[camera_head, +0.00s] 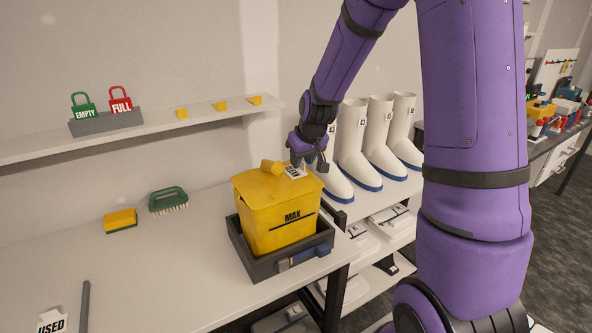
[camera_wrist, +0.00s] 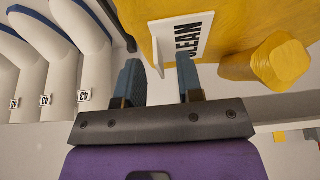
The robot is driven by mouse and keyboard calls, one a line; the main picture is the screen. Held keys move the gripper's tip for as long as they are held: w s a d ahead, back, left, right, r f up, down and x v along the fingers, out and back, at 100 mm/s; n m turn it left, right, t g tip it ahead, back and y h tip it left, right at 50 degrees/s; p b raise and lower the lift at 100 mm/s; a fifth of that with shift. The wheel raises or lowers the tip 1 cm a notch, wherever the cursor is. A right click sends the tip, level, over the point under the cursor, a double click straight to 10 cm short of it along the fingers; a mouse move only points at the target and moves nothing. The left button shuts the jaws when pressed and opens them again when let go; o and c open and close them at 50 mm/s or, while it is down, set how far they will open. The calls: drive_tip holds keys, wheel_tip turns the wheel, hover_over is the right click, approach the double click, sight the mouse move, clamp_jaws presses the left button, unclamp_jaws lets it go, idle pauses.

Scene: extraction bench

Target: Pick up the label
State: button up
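A white label reading CLEAN (camera_head: 293,172) is on the lid of the yellow bin (camera_head: 262,205), beside the lid's yellow knob. In the wrist view the label (camera_wrist: 192,40) lies just ahead of my gripper (camera_wrist: 160,78). The two blue-grey fingers are apart, with nothing held between them. The right finger's tip overlaps the label's lower edge; I cannot tell whether they touch. In the head view my gripper (camera_head: 308,158) is low over the bin's right rear edge. Another white label reading USED (camera_head: 50,324) lies on the bench at the lower left.
The bin stands in a dark tray (camera_head: 262,268) at the bench's right edge. White boots (camera_head: 352,155) stand close behind and to the right. A yellow sponge (camera_head: 120,220) and green brush (camera_head: 168,200) lie left. A shelf (camera_head: 160,127) holds the EMPTY and FULL tags.

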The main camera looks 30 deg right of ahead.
drive_tip(key=shift+w+f, duration=0.1)
drive_tip(key=shift+f, duration=0.2)
drive_tip(key=shift+c, duration=0.2)
clamp_jaws()
